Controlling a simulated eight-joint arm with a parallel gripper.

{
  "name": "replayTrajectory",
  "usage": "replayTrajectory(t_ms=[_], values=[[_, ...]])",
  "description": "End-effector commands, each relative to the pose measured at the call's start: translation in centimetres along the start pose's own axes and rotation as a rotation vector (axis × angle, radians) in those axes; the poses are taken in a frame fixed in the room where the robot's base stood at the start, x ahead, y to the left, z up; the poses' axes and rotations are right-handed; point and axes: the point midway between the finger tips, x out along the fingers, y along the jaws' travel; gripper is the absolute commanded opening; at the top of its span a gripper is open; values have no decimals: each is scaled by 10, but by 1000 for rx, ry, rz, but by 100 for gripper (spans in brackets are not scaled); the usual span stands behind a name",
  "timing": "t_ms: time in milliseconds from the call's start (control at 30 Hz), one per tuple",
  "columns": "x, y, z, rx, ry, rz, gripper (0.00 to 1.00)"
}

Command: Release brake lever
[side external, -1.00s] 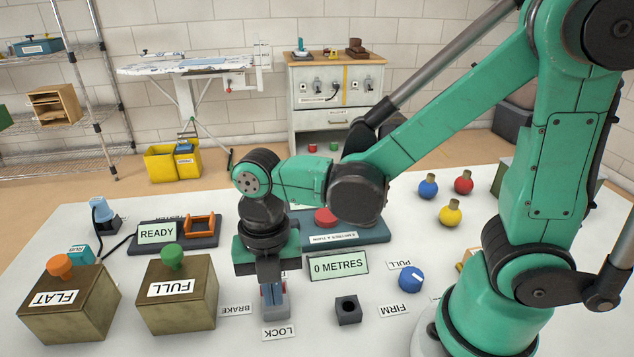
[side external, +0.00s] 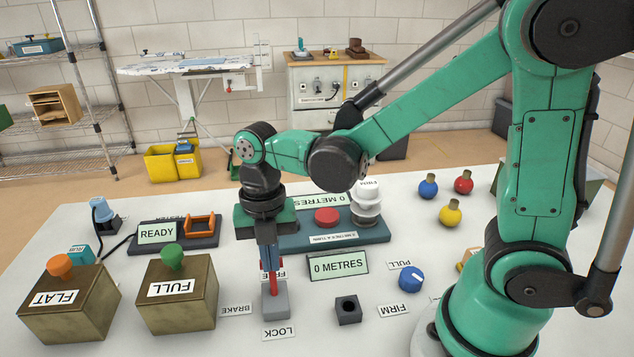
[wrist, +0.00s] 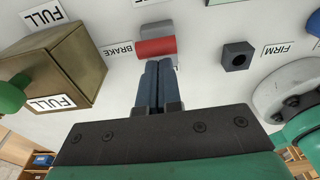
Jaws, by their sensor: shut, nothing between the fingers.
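The brake lever is a red handle (side external: 273,284) on a small grey base (side external: 275,304), between a LOCK label (side external: 278,332) in front and a partly hidden FREE label (side external: 283,273) behind. A BRAKE label (side external: 236,310) lies to its left. My gripper (side external: 268,268) is shut and empty, pointing down at the handle from the FREE side. In the wrist view its closed blue-grey fingertips (wrist: 157,64) lie right beside the red handle (wrist: 155,47). I cannot tell whether they touch it. The fingers partly hide the handle, so its exact tilt is unclear.
The FULL box (side external: 177,302) with a green knob stands to the left. A small dark socket block (side external: 348,311) and a blue dial (side external: 411,279) are to the right. A 0 METRES display (side external: 339,266) and a red-button panel (side external: 375,231) stand behind.

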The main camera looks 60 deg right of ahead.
Motion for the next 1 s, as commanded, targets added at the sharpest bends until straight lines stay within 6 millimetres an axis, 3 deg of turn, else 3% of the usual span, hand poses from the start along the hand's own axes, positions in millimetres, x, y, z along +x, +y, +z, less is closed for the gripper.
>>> replayTrajectory(t_ms=[300, 1000], values=[[2, 0, 16, 10, -24, 3, 0], [0, 0, 15, 9, -21, 3, 0]])
